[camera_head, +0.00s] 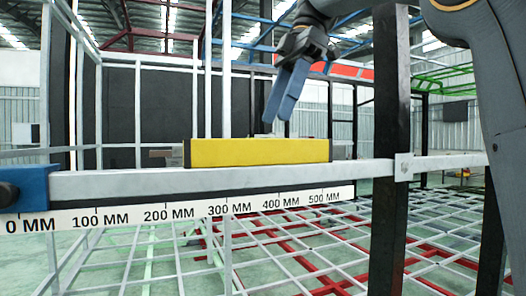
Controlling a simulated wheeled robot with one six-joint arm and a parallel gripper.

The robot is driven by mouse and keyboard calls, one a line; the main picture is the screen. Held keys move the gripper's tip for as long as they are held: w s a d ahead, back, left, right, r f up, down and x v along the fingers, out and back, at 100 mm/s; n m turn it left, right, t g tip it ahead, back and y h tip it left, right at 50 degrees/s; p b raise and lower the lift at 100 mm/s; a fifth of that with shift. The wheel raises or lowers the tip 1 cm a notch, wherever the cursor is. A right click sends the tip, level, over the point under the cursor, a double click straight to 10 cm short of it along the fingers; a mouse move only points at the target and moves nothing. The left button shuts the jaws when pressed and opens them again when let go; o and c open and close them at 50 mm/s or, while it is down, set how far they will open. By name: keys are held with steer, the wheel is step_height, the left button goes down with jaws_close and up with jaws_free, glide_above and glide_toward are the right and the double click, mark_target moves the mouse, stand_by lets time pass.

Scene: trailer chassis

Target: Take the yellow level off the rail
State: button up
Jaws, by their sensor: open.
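The yellow level (258,152) is a long yellow bar with dark ends. It lies along the top of the light grey rail (120,182), roughly above the 250 to 500 mm marks. My gripper (275,120) hangs above and behind the level's right half, its blue-grey fingers pointing down and slightly left. The fingers are empty, and the tips look a little above the level's top edge. From this side view I cannot tell how far behind the level they are.
A millimetre scale (180,213) runs below the rail. A blue clamp (32,187) sits at the rail's left end. A dark upright post (390,140) stands right of the level, near my arm. A white and red grid frame (250,255) lies below.

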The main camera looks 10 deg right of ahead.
mark_target(265, 142)
steer(key=shift+w+a, duration=0.1)
steer(key=shift+w, duration=0.05)
steer(key=shift+b+x, duration=0.5)
steer(key=shift+x, duration=0.7)
steer(key=shift+p+x, duration=1.05)
steer(key=shift+x, duration=1.55)
jaws_close()
